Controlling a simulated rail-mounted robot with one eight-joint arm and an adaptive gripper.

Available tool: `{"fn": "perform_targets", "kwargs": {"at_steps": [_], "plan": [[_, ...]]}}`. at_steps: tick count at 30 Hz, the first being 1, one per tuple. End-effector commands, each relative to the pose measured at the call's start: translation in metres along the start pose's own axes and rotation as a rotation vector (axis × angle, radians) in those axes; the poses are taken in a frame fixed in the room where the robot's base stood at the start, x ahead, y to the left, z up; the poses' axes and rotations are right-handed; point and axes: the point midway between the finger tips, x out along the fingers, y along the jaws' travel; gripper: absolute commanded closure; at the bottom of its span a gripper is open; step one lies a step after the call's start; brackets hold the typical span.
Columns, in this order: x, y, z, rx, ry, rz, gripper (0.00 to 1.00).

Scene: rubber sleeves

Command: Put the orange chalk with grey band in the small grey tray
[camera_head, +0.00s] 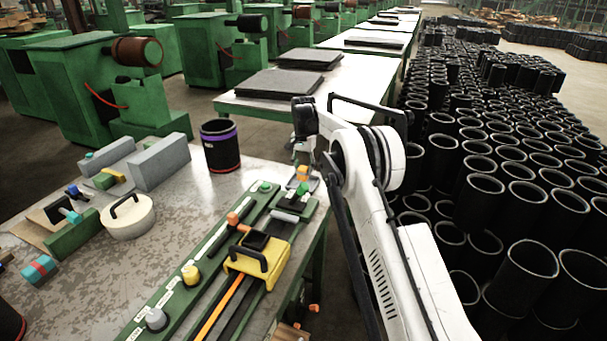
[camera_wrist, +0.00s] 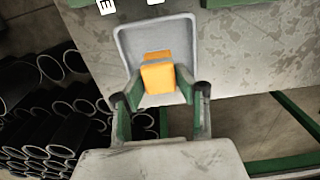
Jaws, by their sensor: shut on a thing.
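The orange chalk (camera_wrist: 157,72) is between the green-padded fingers of my gripper (camera_wrist: 158,84) in the wrist view. It also shows as a small orange block (camera_head: 302,173) in the head view. Its grey band cannot be made out. The small grey tray (camera_wrist: 180,32) lies directly behind and below the chalk in the wrist view, its raised rim around it. In the head view the tray (camera_head: 315,183) sits at the table's far right corner, partly hidden by my gripper. I cannot tell whether the chalk touches the tray floor.
A long green rack (camera_head: 170,296) with a yellow handled block (camera_head: 258,260) runs beside the tray. A black cup with a purple band (camera_head: 221,147), a round handled lid (camera_head: 127,217) and grey blocks (camera_head: 160,162) stand left. Black sleeves (camera_head: 525,255) fill the floor right of the table.

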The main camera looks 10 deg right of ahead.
Motion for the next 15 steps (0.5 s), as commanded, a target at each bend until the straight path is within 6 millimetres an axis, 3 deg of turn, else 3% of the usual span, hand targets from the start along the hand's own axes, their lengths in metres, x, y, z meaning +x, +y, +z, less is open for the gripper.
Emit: {"fn": "perform_targets", "kwargs": {"at_steps": [5, 15], "plan": [[0.022, 0.000, 0.000, 0.000, 0.000, 0.000, 1.00], [0.026, 0.000, 0.000, 0.000, 0.000, 0.000, 1.00]]}}
